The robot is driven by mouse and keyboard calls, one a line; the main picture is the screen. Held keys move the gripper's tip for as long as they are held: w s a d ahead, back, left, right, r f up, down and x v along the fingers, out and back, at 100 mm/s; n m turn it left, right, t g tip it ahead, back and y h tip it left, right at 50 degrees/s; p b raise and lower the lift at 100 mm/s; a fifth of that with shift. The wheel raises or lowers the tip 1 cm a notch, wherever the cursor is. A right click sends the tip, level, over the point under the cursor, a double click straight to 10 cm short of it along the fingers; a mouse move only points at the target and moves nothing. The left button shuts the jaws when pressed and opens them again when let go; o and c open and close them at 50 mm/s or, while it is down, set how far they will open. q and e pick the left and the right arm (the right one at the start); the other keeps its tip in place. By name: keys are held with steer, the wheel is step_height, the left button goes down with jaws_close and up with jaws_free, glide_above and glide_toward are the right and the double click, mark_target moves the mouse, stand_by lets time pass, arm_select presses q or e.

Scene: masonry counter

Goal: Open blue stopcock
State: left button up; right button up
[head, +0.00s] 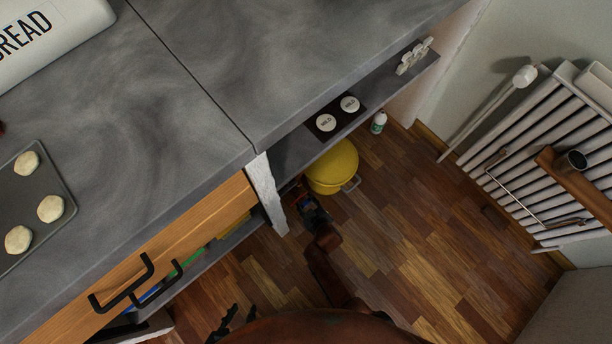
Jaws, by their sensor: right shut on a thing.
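My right gripper (301,192) reaches under the counter's edge, beside the white leg and the yellow pot. It is shut on the blue stopcock (305,202), of which only a small blue patch shows. The stopcock's body, its pipe and the angle of its handle are hidden by the gripper and the counter, or too small to tell. My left gripper (246,312) is low in the picture, over the wooden floor, away from the stopcock. Its dark fingers look spread and empty.
A yellow pot (334,168) stands close to my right gripper. A white leg (267,194) is just left of it. A small bottle (378,122) stands on the floor. A drawer with black handles (135,284) is at lower left. A radiator (545,150) is at right. The floor between is clear.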

steer(key=o, duration=1.1)
steer(key=shift+d+r, duration=0.1)
steer(key=shift+s+d+r, duration=0.1)
steer(key=shift+s+r, duration=0.05)
steer(key=shift+s, duration=0.05)
steer(key=v, duration=1.1)
steer(key=shift+s+r, duration=0.1)
steer(key=shift+s, duration=0.1)
